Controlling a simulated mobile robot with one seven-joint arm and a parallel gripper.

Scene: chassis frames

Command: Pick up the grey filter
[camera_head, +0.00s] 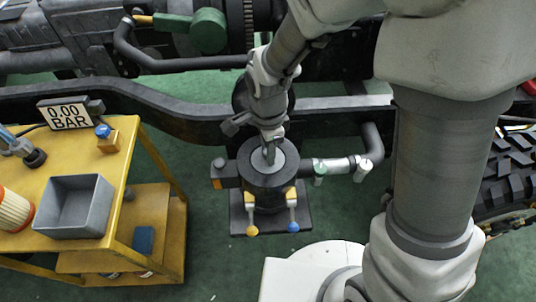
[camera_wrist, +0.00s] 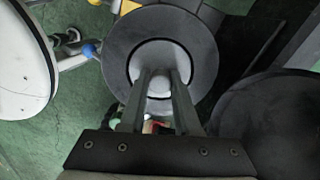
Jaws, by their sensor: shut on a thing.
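The grey filter (camera_head: 288,157) shows as a round light-grey top inside the opening of a black cylindrical housing (camera_head: 266,184). In the wrist view the grey filter (camera_wrist: 158,52) has a dark ring around it, within the wide dark rim of the housing (camera_wrist: 118,42). My gripper (camera_head: 268,154) comes down from above over the middle of the housing. In the wrist view my gripper (camera_wrist: 160,80) has its two fingers shut on the small knob at the filter's centre. The lower part of the filter is hidden, and I cannot tell whether it is raised.
A yellow cart (camera_head: 115,165) stands at left with a grey bin (camera_head: 75,207), a pleated orange-white filter (camera_head: 14,210) and a 0.00 BAR display (camera_head: 68,113). A pipe (camera_head: 345,165) runs right from the housing. A dark chassis rail (camera_head: 170,112) passes behind. Green floor is open around.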

